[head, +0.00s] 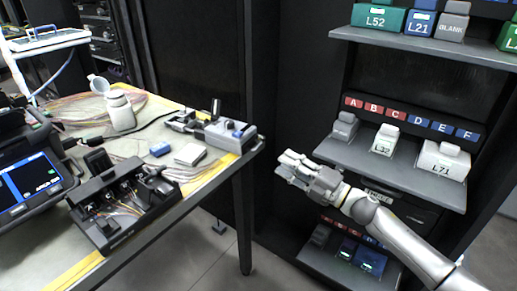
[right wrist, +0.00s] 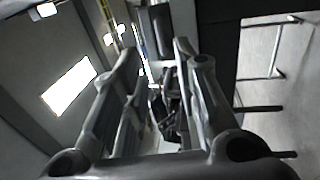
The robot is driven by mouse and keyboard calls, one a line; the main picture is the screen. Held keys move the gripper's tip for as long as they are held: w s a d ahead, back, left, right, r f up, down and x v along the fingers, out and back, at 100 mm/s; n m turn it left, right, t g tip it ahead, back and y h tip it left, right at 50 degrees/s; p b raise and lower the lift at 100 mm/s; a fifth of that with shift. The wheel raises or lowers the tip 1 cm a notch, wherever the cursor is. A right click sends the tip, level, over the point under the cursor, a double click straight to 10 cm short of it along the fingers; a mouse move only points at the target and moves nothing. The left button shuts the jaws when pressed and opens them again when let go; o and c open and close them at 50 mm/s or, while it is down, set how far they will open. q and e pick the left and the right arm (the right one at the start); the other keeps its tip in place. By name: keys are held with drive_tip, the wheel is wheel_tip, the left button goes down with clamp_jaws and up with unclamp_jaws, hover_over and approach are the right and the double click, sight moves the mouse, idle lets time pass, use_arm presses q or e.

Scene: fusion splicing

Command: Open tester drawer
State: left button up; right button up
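A dark drawer front (head: 413,212) with a small pale label (head: 379,193) sits under the middle shelf of the rack in the head view. The label is too small to read surely. The drawer looks closed, and my right arm hides part of it. My right gripper (head: 287,168) is left of the drawer, in front of the rack's left side, pointing left. In the right wrist view the two fingers (right wrist: 157,52) stand apart with nothing held between them. My left gripper is not in view.
The middle shelf (head: 375,168) holds white and grey blocks, including L32 and L71. A lower shelf (head: 345,270) holds dark units with green lights. A work table (head: 208,190) with splicing gear and cables stands left, its corner close to my right gripper.

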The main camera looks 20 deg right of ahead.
drive_tip(key=x, duration=0.9)
drive_tip(key=shift+w+a, duration=0.1)
drive_tip(key=shift+w, duration=0.15)
drive_tip(key=shift+c, duration=0.2)
clamp_jaws()
